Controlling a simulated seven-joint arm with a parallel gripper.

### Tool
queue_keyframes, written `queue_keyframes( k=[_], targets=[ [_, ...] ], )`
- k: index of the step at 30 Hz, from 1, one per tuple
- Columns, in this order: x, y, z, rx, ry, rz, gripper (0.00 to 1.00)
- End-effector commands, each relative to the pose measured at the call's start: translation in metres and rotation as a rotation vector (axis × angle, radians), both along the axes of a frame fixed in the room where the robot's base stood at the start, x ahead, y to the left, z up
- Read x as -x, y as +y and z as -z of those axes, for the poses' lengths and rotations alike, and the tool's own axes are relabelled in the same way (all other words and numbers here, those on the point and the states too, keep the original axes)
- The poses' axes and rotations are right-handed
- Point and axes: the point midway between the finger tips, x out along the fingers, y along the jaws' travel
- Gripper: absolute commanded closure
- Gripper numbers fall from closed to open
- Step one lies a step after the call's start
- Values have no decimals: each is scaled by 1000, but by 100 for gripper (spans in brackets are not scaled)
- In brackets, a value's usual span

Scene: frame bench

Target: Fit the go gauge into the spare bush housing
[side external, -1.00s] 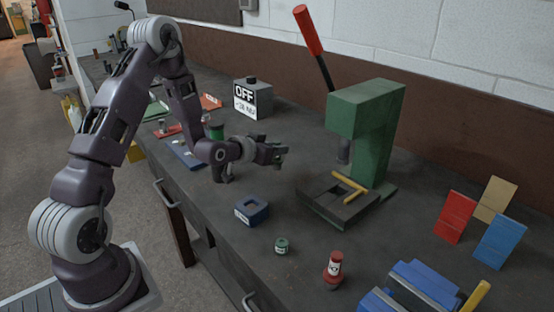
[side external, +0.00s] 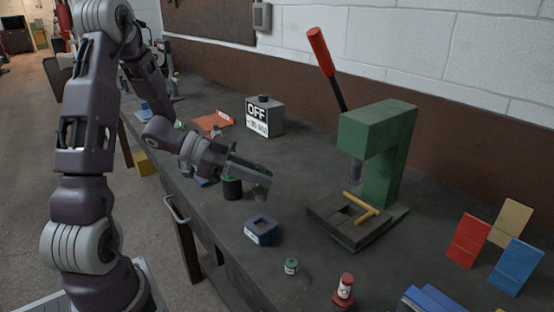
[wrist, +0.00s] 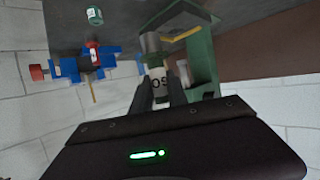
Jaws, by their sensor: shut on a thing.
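My gripper (side external: 258,181) is above the bench, left of the green press, pointing right and slightly down. In the wrist view my gripper (wrist: 162,88) is shut on the go gauge (wrist: 151,43), a grey cylinder with a white label whose black letters appear upside down. The gauge's held part is hidden between the fingers. A blue block (side external: 261,238) with a square-looking opening and a white label, seemingly the spare bush housing, sits on the bench below my gripper, apart from it. Its label is too small to read.
The green press (side external: 375,130) with its red-handled lever stands to the right; a yellow bar (side external: 361,205) lies on its base. A green bush (side external: 291,267) and a red labelled piece (side external: 344,287) stand in front. A dark cylinder (side external: 232,188) is close behind my gripper. Coloured cards stand far right.

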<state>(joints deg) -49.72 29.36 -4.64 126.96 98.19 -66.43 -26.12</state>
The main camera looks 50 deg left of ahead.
Motion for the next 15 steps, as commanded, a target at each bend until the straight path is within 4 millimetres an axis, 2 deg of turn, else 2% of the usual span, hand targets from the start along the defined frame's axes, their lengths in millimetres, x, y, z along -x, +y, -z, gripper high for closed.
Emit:
queue_keyframes(
  k=[9, 15],
  targets=[
    [2, 0, 1, -5, 1, 7, 100],
    [2, 0, 19, -1, 4, 6, 100]
  ],
)
